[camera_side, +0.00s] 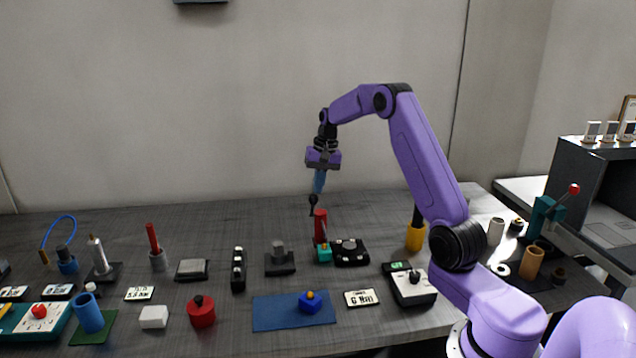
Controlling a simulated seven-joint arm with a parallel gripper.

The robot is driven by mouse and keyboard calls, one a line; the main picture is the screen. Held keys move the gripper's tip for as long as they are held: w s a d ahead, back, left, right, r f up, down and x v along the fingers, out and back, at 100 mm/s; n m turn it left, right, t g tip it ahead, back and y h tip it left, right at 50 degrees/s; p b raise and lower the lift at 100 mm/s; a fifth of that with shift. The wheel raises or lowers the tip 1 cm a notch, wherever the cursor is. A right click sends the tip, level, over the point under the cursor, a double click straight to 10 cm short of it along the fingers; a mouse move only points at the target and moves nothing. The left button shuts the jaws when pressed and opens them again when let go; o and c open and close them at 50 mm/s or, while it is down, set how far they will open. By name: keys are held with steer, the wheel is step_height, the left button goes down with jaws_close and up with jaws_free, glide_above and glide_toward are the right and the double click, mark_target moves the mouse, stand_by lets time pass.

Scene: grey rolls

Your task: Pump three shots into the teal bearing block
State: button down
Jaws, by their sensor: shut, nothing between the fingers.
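A small teal block (323,256), which looks like the teal bearing block, sits on the table near the middle. A red upright cylinder (320,226) stands right at it, just behind or on it; I cannot tell which. My gripper (313,207) points down above the red cylinder, with a blue section above its dark tip. It is shut with nothing held. The tip is close to the cylinder's top; whether they touch is unclear.
A black device (350,252) stands just right of the teal block, and a grey-black stand (280,260) to its left. A red can (201,311), a white box (153,317) and several tools fill the left. A boxed instrument (412,288) and yellow cylinder (415,237) are right.

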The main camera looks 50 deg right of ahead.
steer(key=shift+s+a, duration=0.15)
steer(key=s+a+f+t+h, duration=0.2)
steer(key=s+a+f, duration=0.4)
steer(key=f, duration=0.3)
steer(key=shift+f+t+h, duration=0.25)
steer(key=shift+t+h, duration=0.05)
stand_by(0.6)
steer(key=shift+s, duration=0.1)
stand_by(0.4)
